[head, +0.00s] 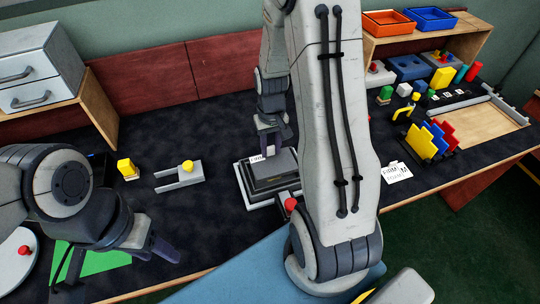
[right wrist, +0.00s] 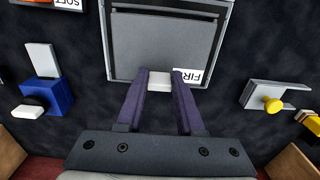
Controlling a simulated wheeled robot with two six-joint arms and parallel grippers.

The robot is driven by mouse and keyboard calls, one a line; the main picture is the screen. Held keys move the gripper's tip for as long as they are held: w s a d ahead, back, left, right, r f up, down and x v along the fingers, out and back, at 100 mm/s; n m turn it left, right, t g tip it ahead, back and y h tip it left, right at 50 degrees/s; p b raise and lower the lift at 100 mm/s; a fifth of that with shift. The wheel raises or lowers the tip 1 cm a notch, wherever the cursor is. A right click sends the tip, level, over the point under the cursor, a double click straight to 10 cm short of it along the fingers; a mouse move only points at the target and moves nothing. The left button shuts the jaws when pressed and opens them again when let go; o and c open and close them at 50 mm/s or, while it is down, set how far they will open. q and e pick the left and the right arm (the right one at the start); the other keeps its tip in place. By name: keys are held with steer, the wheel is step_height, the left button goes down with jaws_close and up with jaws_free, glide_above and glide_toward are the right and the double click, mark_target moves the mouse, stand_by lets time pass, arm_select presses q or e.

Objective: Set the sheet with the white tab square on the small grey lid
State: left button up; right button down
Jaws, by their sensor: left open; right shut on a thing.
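The grey sheet (right wrist: 160,45) has a white tab (right wrist: 159,82) on its near edge. My right gripper (head: 274,138) is shut on that tab, one finger on each side. In the head view the sheet (head: 272,172) lies over a dark stack with a pale base (head: 244,190), looking roughly in line with it. I cannot make out the small grey lid; it may be hidden under the sheet. Whether the sheet touches what is below is unclear. My left gripper (head: 120,262) is open and empty at the lower left, over a green sheet (head: 95,263).
A grey bracket with a yellow knob (head: 187,166) and a yellow block (head: 127,168) stand left of the stack. A red knob (head: 290,204) is close in front. My right arm hides the bench's middle. Coloured panels (head: 430,138) and a wooden tray (head: 485,128) are right.

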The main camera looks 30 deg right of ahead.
mark_target(270, 156)
steer(key=shift+w+a+f, duration=0.1)
steer(key=shift+f, duration=2.05)
steer(key=shift+f, duration=0.15)
steer(key=c, duration=0.5)
jaws_free()
steer(key=shift+c, duration=0.2)
